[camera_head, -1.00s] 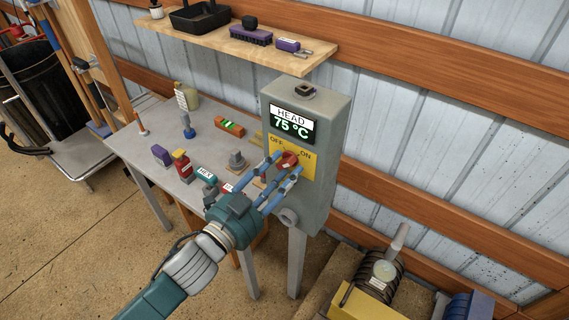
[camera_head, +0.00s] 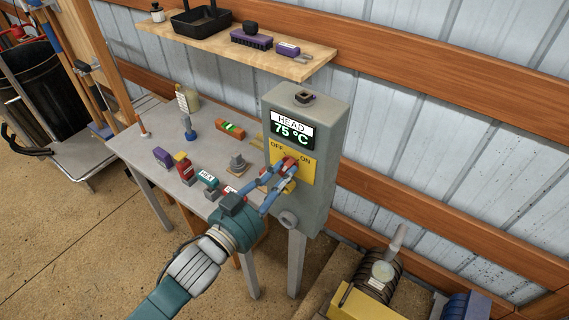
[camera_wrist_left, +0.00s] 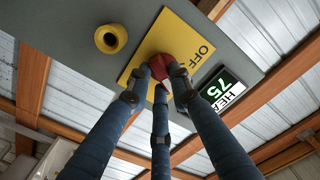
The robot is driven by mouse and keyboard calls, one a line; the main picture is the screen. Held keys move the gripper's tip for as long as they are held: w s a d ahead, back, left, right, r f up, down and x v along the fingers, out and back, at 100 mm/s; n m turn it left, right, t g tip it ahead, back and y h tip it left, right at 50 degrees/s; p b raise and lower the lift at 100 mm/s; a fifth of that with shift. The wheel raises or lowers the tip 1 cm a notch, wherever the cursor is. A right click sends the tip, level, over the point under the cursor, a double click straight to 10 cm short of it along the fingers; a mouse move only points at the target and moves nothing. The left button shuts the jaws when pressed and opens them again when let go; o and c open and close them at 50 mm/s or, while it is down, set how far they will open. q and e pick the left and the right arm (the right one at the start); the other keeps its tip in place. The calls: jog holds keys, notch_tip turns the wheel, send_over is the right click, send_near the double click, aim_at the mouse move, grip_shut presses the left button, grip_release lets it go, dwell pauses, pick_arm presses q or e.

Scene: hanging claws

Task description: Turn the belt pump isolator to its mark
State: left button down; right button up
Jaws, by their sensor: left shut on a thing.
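The isolator is a red knob (camera_head: 289,164) on a yellow plate (camera_head: 304,172) marked OFF at left and ON at right, on the front of a grey box (camera_head: 322,195). My left gripper (camera_head: 284,172) reaches up to the knob from below and is shut on it. In the left wrist view the blue fingers close around the red knob (camera_wrist_left: 160,68), beside the word OFF on the yellow plate (camera_wrist_left: 185,45). The fingers hide part of the knob, so its exact pointing cannot be told. My right gripper is not in view.
A display (camera_head: 291,129) above the knob reads HEAD 75 °C. A wooden shelf (camera_head: 290,65) hangs above. A motor-like machine (camera_head: 377,275) stands low at right.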

pick_arm(q)
jog(key=shift+n, duration=0.9)
jog(key=shift+r+p, duration=0.1)
jog(key=shift+p, duration=0.25)
jog(key=shift+r+n+p, duration=0.1)
jog(key=shift+n+p, duration=0.45)
jog(key=shift+n, duration=0.45)
jog(key=n+p, duration=0.1)
jog(key=n, duration=0.1)
jog(key=shift+n, duration=0.4)
jog(key=shift+n+p, duration=0.3)
jog(key=shift+n, duration=0.3)
